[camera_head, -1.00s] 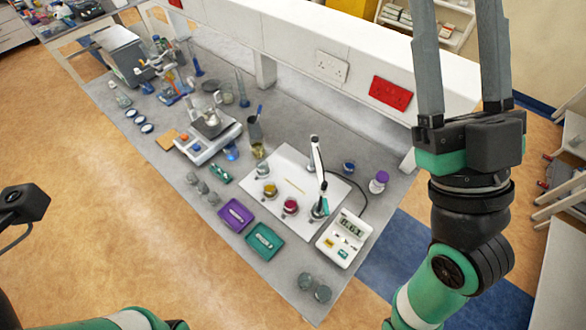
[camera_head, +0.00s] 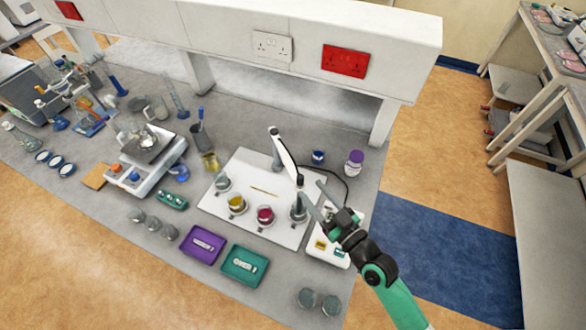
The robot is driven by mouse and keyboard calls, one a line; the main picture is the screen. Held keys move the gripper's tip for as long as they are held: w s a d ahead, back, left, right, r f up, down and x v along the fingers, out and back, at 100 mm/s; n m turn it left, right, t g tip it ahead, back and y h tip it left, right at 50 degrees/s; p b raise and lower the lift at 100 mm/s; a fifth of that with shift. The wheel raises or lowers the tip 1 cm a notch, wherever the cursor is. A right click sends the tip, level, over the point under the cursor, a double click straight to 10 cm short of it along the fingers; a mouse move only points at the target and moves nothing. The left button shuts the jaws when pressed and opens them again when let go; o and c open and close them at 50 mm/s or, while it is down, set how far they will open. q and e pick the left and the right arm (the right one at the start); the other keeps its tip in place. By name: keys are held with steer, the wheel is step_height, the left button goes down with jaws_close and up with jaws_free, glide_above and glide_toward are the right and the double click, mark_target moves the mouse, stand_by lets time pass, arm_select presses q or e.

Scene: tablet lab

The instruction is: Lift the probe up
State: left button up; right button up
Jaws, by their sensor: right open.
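The white jointed probe arm (camera_head: 285,155) stands on a white board (camera_head: 235,205) on the grey bench. Its lower end reaches down to a dark grey probe (camera_head: 298,205), which hangs upright at a small jar near the board's right edge. Whether the probe's tip is inside the jar is too small to tell. My right gripper (camera_head: 311,189) is open, with its two grey fingers pointing up and left, close to the right of the probe. I cannot tell whether it touches the probe. It partly covers the white meter (camera_head: 328,250). My left gripper is out of view.
Jars of yellow (camera_head: 236,204) and red liquid (camera_head: 265,215) stand left of the probe. A purple-capped bottle (camera_head: 354,163) and a black cable are behind it. Purple (camera_head: 203,245) and green trays (camera_head: 244,264) lie in front. A white shelf wall (camera_head: 300,35) runs behind.

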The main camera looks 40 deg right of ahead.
mark_target(294, 178)
steer(key=w, duration=0.3)
steer(key=w+d, duration=0.1)
steer(key=w, duration=0.5)
steer(key=shift+w+d+p, duration=0.1)
steer(key=shift+d+p, duration=0.05)
steer(key=shift+p, duration=0.15)
jaws_close()
steer(key=shift+r, duration=0.1)
stand_by(0.7)
